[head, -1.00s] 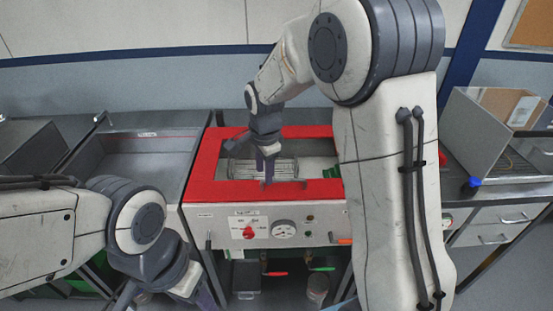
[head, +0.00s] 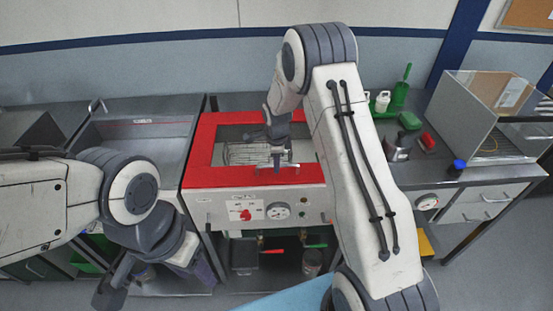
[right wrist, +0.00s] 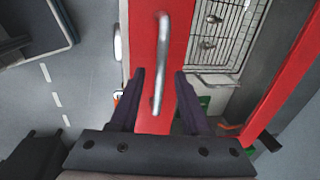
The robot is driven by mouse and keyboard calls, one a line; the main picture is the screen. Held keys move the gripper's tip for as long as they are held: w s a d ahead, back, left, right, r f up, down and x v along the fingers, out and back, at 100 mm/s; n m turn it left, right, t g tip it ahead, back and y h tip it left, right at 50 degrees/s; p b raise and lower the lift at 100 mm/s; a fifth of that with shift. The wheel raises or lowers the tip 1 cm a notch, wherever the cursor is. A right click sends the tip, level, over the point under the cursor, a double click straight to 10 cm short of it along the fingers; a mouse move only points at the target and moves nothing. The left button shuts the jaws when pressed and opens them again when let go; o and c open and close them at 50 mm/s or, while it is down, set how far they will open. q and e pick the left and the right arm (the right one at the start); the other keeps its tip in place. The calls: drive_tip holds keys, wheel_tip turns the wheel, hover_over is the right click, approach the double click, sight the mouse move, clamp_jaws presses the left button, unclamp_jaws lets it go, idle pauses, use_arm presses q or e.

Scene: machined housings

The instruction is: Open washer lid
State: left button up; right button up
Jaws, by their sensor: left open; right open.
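The washer lid (head: 197,155) is a red frame around a window, lying flat on top of the washer (head: 235,205). A wire basket shows through the window. A metal bar handle (right wrist: 162,60) runs along the lid's front red strip in the right wrist view. My right gripper (head: 277,164) is above this strip. In the right wrist view its open fingers (right wrist: 157,100) lie on either side of the strip and the near end of the handle; I cannot tell how far above it they are. My left gripper (head: 203,272) is open, low in front of the washer's left side.
A sink (head: 135,125) stands left of the washer. My right forearm covers the washer's right edge.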

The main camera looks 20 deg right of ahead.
drive_tip(key=shift+f, duration=0.2)
clamp_jaws()
idle(1.4)
